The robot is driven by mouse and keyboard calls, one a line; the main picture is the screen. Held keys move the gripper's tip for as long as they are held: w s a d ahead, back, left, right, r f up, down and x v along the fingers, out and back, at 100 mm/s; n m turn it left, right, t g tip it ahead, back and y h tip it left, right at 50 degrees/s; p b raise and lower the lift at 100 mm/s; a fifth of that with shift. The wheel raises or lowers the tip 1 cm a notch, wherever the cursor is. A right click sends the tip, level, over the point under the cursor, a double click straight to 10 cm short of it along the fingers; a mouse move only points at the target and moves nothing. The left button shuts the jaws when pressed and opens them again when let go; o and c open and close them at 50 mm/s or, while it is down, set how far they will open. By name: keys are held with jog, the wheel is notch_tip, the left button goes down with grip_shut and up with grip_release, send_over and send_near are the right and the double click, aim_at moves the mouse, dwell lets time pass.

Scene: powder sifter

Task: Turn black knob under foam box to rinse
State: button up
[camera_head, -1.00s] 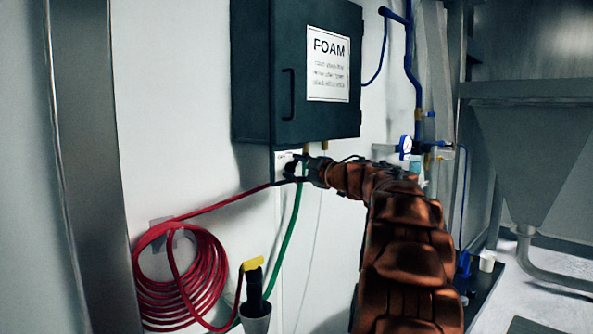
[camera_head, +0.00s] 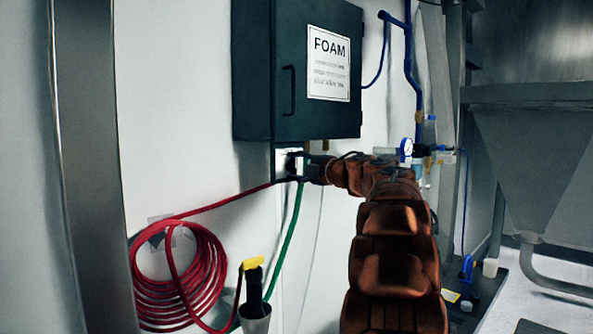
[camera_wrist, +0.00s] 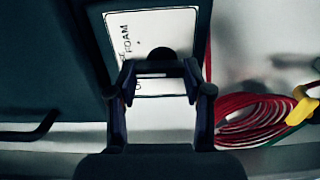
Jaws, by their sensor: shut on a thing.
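The dark green foam box (camera_head: 297,75) hangs on the wall with a white FOAM sign (camera_head: 329,63). My gripper (camera_head: 295,166) is just under it, at a small pale panel on the wall. In the wrist view the black knob (camera_wrist: 162,54) shows as a dark round shape on a white label plate (camera_wrist: 120,32) reading FOAM. My gripper (camera_wrist: 160,70) has its two fingertips on either side of the knob and is shut on it. The fingers hide part of the label's lower text, so the knob's setting cannot be read.
A red hose (camera_head: 176,285) hangs coiled at the lower left, and a green hose (camera_head: 287,238) runs down from beneath the box. A yellow-topped nozzle (camera_head: 254,264) stands in a holder. Blue pipes and a gauge (camera_head: 406,149) are to the right of my gripper.

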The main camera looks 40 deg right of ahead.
jog(key=shift+f, duration=0.1)
dwell(0.4)
jog(key=o, duration=1.2)
jog(key=shift+c, duration=0.2)
jog(key=s, duration=1.2)
jog(key=shift+a, duration=0.15)
